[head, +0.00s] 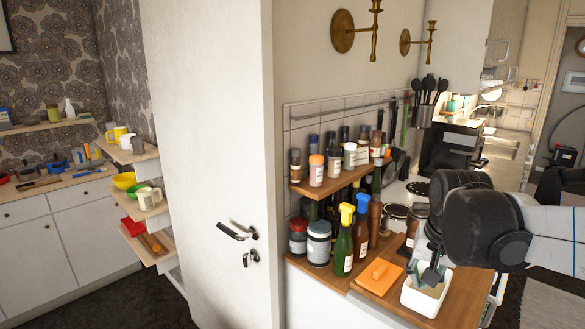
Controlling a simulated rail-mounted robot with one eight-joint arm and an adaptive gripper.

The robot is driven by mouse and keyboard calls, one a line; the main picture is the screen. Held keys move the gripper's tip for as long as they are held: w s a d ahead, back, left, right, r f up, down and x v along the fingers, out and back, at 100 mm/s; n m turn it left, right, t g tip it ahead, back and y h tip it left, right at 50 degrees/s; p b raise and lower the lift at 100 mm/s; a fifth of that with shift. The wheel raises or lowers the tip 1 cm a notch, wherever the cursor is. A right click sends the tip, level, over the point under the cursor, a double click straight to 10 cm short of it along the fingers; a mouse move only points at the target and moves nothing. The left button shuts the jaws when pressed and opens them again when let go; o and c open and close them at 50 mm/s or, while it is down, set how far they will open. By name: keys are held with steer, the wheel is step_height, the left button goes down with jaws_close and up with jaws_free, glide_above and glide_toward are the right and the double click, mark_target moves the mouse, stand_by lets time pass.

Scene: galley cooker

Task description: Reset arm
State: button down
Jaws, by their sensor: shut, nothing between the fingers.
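My arm reaches in from the right in the head view. My gripper (433,274) points down at the white container (421,301) on the wooden counter (462,304). It is shut and holds nothing. Its tips are at or just above the container's opening; I cannot tell whether they touch what is inside. The container holds something greenish and brown, partly hidden by the gripper.
An orange board (379,276) lies left of the container. Bottles with yellow (345,241) and blue tops and several jars crowd behind it. A spice shelf (333,183) is above. The white door (207,150) stands left; the cooker is partly hidden by my arm.

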steer(key=s+a+f+n+t+b, duration=0.1)
steer(key=s+a+n+t, duration=0.1)
steer(key=s, duration=0.5)
steer(key=s+a+f+n+t+b, duration=0.1)
steer(key=s+a+n+t, duration=0.1)
steer(key=s+a, duration=0.2)
steer(key=s, duration=0.3)
steer(key=shift+a+f+n, duration=0.3)
steer(key=shift+a, duration=0.1)
